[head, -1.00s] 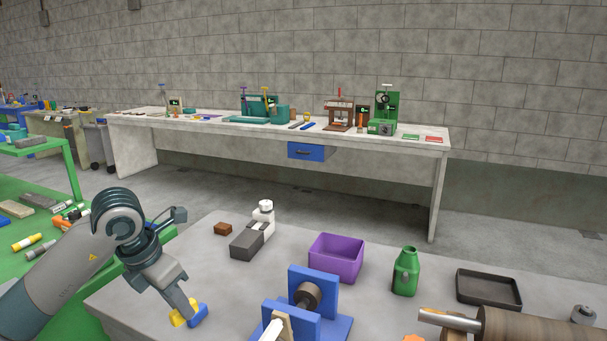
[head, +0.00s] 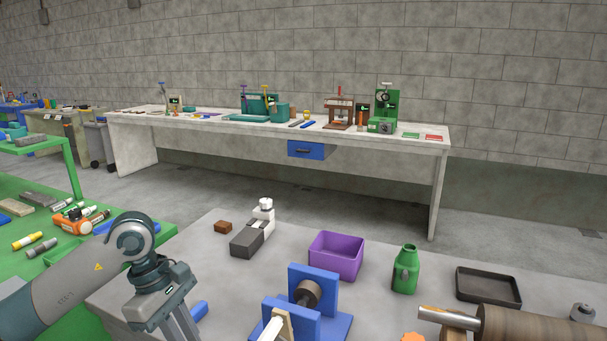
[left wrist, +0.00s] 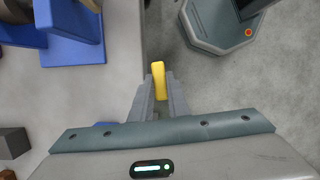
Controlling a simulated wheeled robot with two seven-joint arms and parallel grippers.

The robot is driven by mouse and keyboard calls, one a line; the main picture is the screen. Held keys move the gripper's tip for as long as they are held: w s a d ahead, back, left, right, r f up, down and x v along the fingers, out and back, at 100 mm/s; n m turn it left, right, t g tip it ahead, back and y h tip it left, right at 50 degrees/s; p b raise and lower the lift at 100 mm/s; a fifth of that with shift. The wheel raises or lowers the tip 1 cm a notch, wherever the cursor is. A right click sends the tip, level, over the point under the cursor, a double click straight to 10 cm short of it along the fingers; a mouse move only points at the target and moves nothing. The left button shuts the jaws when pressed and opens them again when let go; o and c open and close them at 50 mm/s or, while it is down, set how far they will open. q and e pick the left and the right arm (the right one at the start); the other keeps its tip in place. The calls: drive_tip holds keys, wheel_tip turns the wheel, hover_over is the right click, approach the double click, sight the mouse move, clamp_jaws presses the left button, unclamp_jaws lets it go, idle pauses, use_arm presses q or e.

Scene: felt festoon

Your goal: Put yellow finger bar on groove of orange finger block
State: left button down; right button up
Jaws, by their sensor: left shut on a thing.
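My left gripper (left wrist: 159,90) is shut on the yellow finger bar (left wrist: 158,80), seen in the left wrist view with its far end standing out between the fingers. In that view the bar appears just past the table edge, over the floor. In the head view the left gripper (head: 178,330) runs off the bottom edge and the bar is hidden. I cannot make out the orange finger block for certain; only a small orange piece (head: 412,338) shows at the bottom edge of the head view. My right gripper is not in view.
A blue piece (head: 198,311) lies on the grey table beside the left gripper. A blue stand with a roller (head: 313,283), a purple bin (head: 336,257), a green bottle (head: 405,271) and a black tray (head: 488,288) stand to the right.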

use_arm(q)
drive_tip(key=s+f+m+g+y, duration=0.2)
drive_tip(key=s+m, duration=0.5)
drive_tip(key=m, duration=0.7)
drive_tip(key=shift+s+d+f+m+y, duration=0.35)
drive_tip(key=shift+f+y, duration=0.25)
drive_tip(key=shift+f, duration=0.45)
